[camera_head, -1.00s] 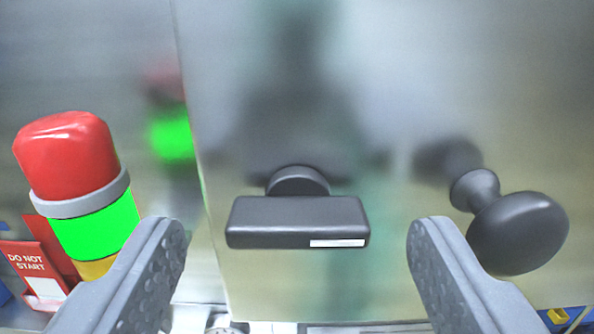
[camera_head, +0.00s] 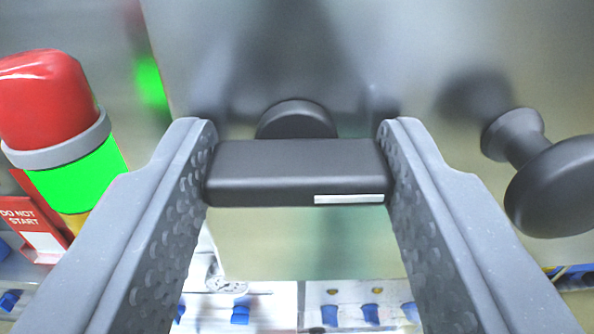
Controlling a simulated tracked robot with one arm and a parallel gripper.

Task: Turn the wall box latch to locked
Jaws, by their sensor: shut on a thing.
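The latch (camera_head: 270,172) is a dark grey bar-shaped handle on a round hub (camera_head: 297,120), mounted on the metallic door of the wall box (camera_head: 330,245). Its bar lies level, with a small white mark at its lower right. My gripper (camera_head: 297,165) is shut on the latch bar, with one finger pressed against each end. The door's round knob (camera_head: 550,180) stands out to the right of my right finger, apart from it.
A red-topped device with a bright green band (camera_head: 80,180) stands close at the left of my left finger. A red "DO NOT START" tag (camera_head: 35,225) hangs below it. Blue-fitted parts (camera_head: 370,312) show below the door.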

